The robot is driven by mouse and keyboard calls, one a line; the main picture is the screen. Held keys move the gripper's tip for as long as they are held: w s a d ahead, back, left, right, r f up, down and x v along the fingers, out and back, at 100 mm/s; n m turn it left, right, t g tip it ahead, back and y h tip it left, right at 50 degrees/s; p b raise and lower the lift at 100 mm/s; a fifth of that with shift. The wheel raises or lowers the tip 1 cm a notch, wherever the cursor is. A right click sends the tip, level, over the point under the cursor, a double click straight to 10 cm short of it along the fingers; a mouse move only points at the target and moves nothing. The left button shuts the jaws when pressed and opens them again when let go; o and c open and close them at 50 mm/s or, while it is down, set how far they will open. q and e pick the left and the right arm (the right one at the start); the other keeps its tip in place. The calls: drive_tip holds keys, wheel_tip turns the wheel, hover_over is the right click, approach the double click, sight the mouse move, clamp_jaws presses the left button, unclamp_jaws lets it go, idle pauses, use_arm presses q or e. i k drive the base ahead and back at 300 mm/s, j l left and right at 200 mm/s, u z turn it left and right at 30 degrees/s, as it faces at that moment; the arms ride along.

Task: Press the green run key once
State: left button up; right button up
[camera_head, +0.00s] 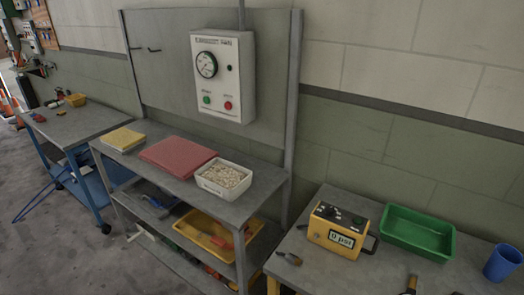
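A white control box (224,76) hangs on the grey back panel above the middle bench. A green round key (207,100) sits at the lower left of its front, with a small label above it that is too small to read. A red round key (228,106) sits to its right. A round dial gauge (206,64) is above the green key, and a small dark dot is at its right. Nothing touches or covers the green key. Neither of my grippers shows in the head view.
The middle bench (250,199) holds a yellow pad (123,139), a red folder-like slab (178,155) and a white tray (222,180). The right bench holds a yellow "0 psi" device (343,231), a green bin (418,232) and a blue cup (502,263). Space before the control box is clear.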

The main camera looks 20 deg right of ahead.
sight(358, 221)
drive_tip(key=z, duration=1.3)
